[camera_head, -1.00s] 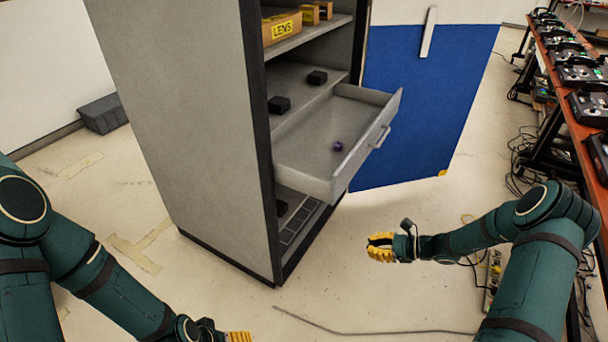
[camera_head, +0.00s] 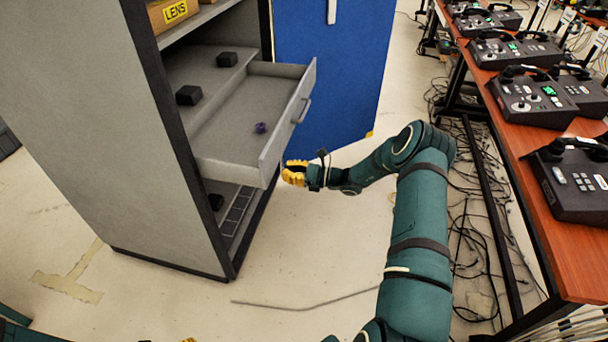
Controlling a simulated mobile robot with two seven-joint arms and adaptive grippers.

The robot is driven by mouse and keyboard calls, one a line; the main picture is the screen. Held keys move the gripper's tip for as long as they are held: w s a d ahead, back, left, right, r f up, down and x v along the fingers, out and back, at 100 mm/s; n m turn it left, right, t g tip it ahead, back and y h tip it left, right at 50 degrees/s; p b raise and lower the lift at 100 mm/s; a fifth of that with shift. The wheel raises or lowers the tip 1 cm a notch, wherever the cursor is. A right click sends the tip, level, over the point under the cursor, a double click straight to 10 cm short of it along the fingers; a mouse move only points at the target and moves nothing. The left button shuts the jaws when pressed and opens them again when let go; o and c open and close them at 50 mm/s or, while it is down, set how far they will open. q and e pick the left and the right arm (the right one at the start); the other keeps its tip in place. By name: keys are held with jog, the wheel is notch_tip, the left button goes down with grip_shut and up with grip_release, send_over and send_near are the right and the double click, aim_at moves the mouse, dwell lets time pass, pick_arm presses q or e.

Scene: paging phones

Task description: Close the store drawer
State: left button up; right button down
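The grey store drawer (camera_head: 240,115) is pulled well out of the tall grey cabinet (camera_head: 75,110). Its front panel (camera_head: 289,122) faces right and carries a bar handle (camera_head: 301,111). A small purple object (camera_head: 261,128) lies inside. My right gripper (camera_head: 291,173), with yellow fingers, is just below and right of the drawer front's lower corner. I cannot tell whether it touches the panel, and its finger gap is not clear. Only a yellow tip of my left gripper (camera_head: 189,340) shows at the bottom edge.
A blue cabinet door (camera_head: 340,80) stands open behind the drawer. Dark boxes (camera_head: 188,95) sit on the shelf beside the drawer, below a LENS box (camera_head: 172,12). A red-brown table (camera_head: 545,190) with several phones runs along the right, cables beneath. Floor in front is mostly clear, with one loose cable (camera_head: 310,305).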

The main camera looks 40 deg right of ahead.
aim_at(270, 168)
pick_arm(q)
jog(key=shift+f, duration=0.2)
pick_arm(e)
jog(key=shift+x, duration=2.15)
pick_arm(q)
jog(key=shift+a, duration=0.1)
pick_arm(e)
jog(key=shift+a, duration=0.1)
